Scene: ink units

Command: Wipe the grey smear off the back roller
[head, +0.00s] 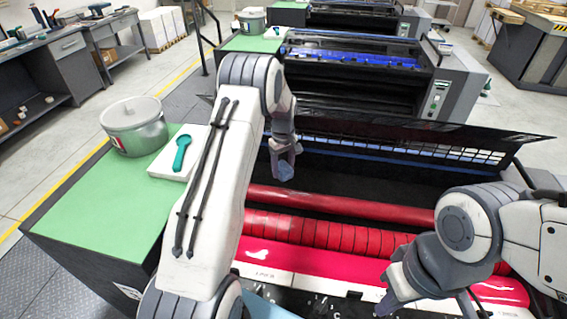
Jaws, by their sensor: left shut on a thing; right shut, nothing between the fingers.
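The back roller (340,205) is a plain glossy red cylinder across the press. In front of it lies a banded red roller (330,233), then a brighter pink-red one (310,262) with white glints. I cannot make out a grey smear on the back roller; my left arm covers its left end. My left gripper (284,163) hangs above and behind the back roller, apart from it, shut on a small blue-grey cloth (286,174). My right gripper (390,292) is shut and empty, low over the front of the press.
A raised dark guard (420,135) with a slotted edge stands behind the rollers. More presses stand further back.

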